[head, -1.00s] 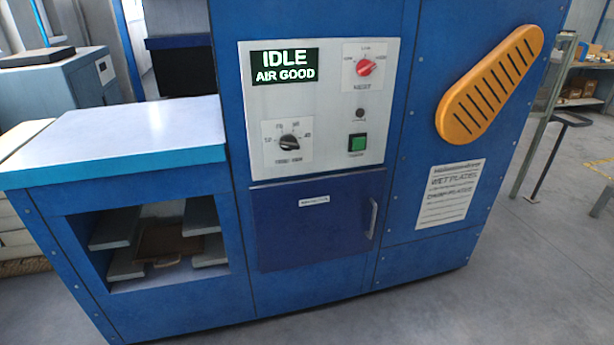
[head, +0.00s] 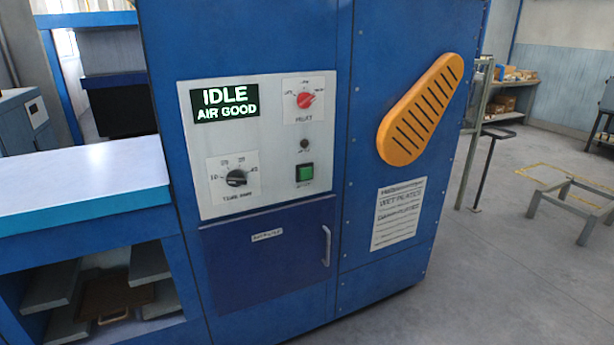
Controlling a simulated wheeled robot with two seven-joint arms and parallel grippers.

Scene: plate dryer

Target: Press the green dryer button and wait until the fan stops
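The blue plate dryer (head: 385,270) stands in front of me. Its pale control panel (head: 270,160) holds a lit display (head: 225,102) reading IDLE, AIR GOOD. The green button (head: 305,173) sits in a black surround at the panel's lower right. A small dark round part (head: 304,144) is above it. A red knob (head: 305,100) is at the upper right and a black dial (head: 237,178) at the lower left. Neither of my grippers shows in the head view.
A closed drawer or door (head: 265,265) with a handle is below the panel. An orange slotted guard (head: 420,110) sticks out at right. A pale-topped bench (head: 80,178) with open shelves adjoins on the left. A low metal frame (head: 570,208) stands on open floor at right.

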